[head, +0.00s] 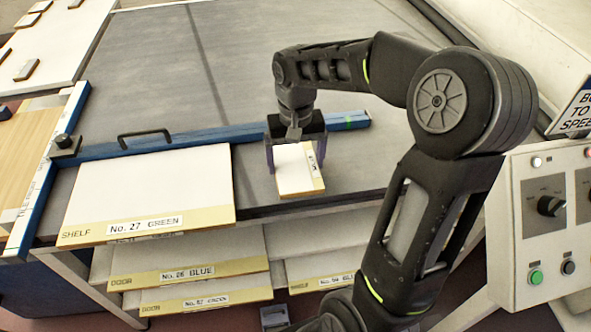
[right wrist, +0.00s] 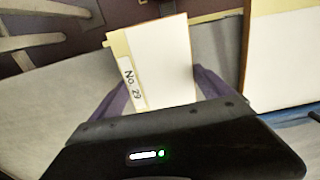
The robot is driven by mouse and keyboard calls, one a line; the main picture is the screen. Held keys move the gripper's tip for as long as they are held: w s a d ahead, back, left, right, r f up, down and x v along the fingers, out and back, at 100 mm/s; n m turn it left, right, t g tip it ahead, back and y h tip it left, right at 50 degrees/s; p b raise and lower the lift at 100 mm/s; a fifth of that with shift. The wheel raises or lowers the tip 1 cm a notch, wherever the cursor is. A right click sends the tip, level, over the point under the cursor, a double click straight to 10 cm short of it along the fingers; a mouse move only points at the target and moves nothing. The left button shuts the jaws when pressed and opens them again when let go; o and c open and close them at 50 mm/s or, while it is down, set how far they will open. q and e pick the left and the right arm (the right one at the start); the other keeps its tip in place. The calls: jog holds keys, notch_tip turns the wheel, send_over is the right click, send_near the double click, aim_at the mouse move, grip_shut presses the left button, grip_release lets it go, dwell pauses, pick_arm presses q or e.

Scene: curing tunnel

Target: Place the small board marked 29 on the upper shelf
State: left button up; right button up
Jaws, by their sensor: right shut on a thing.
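The small board marked 29 is white with a tan edge strip; it shows in the head view (head: 296,172) and in the right wrist view (right wrist: 162,62), where its label reads "No. 29". My right gripper (head: 297,158) is shut on it, with a purple finger at each side. The gripper also shows in the right wrist view (right wrist: 160,92). The board is over the front part of the grey table (head: 250,60); I cannot tell whether it touches the top. My left gripper is not in view. I cannot clearly identify the upper shelf.
A large board "No. 27 GREEN" (head: 150,190) lies left of the gripper. Below the table edge are boards "BLUE" (head: 205,250) and "GREEN" (head: 235,292). A blue bar (head: 220,134) with a black handle (head: 145,139) crosses the table. A control box (head: 550,210) stands at right.

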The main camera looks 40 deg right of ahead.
aim_at(296, 165)
jog(key=shift+f, duration=1.85)
jog(key=shift+f, duration=0.1)
jog(key=o, duration=1.2)
notch_tip(296, 165, up, 12)
jog(key=shift+r, duration=0.15)
